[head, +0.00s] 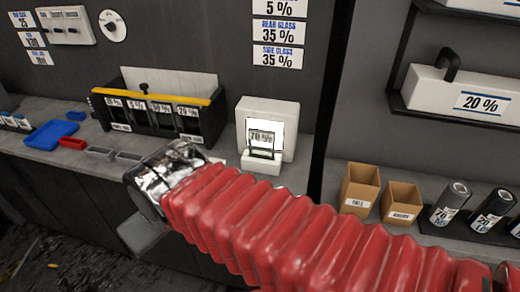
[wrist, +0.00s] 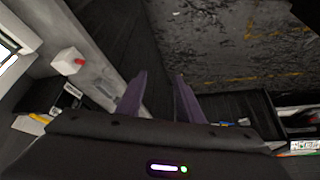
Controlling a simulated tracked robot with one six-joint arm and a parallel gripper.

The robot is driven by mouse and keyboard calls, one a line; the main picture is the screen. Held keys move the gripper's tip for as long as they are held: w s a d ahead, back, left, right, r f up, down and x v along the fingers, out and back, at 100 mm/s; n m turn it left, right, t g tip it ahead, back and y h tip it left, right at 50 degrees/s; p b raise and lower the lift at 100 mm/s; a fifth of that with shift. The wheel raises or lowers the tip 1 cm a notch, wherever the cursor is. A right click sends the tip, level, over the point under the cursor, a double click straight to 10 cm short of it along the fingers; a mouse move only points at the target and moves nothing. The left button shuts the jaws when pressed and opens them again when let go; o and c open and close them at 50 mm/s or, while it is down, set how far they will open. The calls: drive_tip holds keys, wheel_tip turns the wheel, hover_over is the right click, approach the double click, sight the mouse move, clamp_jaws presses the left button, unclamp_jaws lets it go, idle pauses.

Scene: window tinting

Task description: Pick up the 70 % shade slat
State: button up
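The 70 % shade slat (head: 262,138) stands upright in front of the lit panel of a white stand (head: 284,112) on the counter, in the head view. Its dark-framed label reads 70 %. My gripper (wrist: 160,78) shows in the wrist view with two purple fingers apart and nothing between them. In the head view my red arm and shiny wrist reach left, below and to the left of the slat; the fingers cannot be made out there. The gripper is apart from the slat. I cannot identify the slat in the wrist view.
A black rack with a yellow bar (head: 160,98) holds several labelled slats left of the stand. A blue tray (head: 51,134) and small bins lie further left. Cardboard boxes (head: 360,188) and dark rolls (head: 492,208) stand right. Bare counter shows between the stand and the boxes.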

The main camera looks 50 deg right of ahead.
drive_tip(key=o, duration=0.3)
drive_tip(key=shift+w+d+r, duration=0.25)
drive_tip(key=shift+d, duration=0.05)
drive_tip(key=o, duration=0.9)
drive_tip(key=w+d+r+m+g, duration=0.1)
drive_tip(key=w+d+r+m, duration=0.1)
drive_tip(key=w+d, duration=0.1)
drive_tip(key=w+d+r+m+g+h, duration=0.1)
drive_tip(key=w+d+r+m, duration=0.1)
drive_tip(key=d, duration=0.4)
drive_tip(key=shift+w+r, duration=0.3)
drive_tip(key=shift+w, duration=0.2)
drive_tip(key=shift+o, duration=0.9)
drive_tip(key=w+d+r+m+g, duration=0.1)
drive_tip(key=w+d+m, duration=0.2)
drive_tip(key=d, duration=0.7)
drive_tip(key=shift+r, duration=0.3)
drive_tip(key=m+g+y, duration=0.1)
drive_tip(key=m+g, duration=0.2)
drive_tip(key=m, duration=0.3)
hover_over(262, 143)
drive_tip(key=shift+w+d+f, duration=0.2)
drive_tip(key=shift+f, duration=0.35)
drive_tip(key=shift+w+d+f, duration=0.15)
drive_tip(key=shift+f, duration=0.35)
drive_tip(key=shift+f, duration=4.35)
drive_tip(key=shift+f, duration=2.6)
